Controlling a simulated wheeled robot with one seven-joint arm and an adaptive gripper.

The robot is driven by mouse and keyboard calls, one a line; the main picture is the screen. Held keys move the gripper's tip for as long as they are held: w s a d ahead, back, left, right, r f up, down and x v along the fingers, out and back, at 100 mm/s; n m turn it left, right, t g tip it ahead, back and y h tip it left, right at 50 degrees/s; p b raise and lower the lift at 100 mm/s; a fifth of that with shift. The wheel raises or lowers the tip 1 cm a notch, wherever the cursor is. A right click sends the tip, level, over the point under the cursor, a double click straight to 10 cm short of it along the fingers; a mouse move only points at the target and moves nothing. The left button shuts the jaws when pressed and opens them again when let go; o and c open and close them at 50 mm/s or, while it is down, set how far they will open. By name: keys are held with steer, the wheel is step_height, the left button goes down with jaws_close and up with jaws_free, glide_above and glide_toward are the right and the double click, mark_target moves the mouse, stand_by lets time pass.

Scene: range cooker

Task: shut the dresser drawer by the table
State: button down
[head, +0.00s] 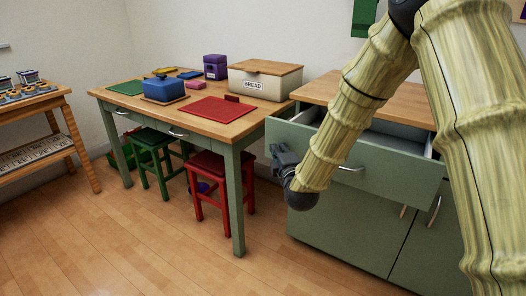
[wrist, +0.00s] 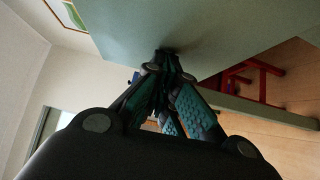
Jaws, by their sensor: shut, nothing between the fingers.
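The dresser (head: 345,235) is green with a wooden top and stands to the right of the table (head: 240,123). Its top drawer (head: 385,165) is pulled out, with part of its pale inside showing behind the front. A silver handle sits mid-front, partly behind my arm. My gripper (head: 280,152) is shut and empty, at the left part of the drawer front. In the wrist view my fingertips (wrist: 168,54) meet or nearly meet a flat green panel (wrist: 215,30), which looks like the drawer front; I cannot tell if they touch.
A red stool (head: 208,178) and a green stool (head: 152,150) stand by the table. A wooden trolley (head: 38,135) stands at far left. The floor in front is clear.

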steer(key=p, duration=0.1)
glide_toward(304, 119)
steer(key=w, duration=0.2)
steer(key=w+a, duration=0.1)
steer(key=shift+w+a+f, duration=0.2)
steer(key=shift+w+f, duration=0.05)
steer(key=shift+w, duration=0.1)
steer(key=shift+w+d, duration=0.15)
steer(key=shift+w, duration=0.05)
steer(key=shift+d+r, duration=0.15)
steer(key=shift+r, duration=0.1)
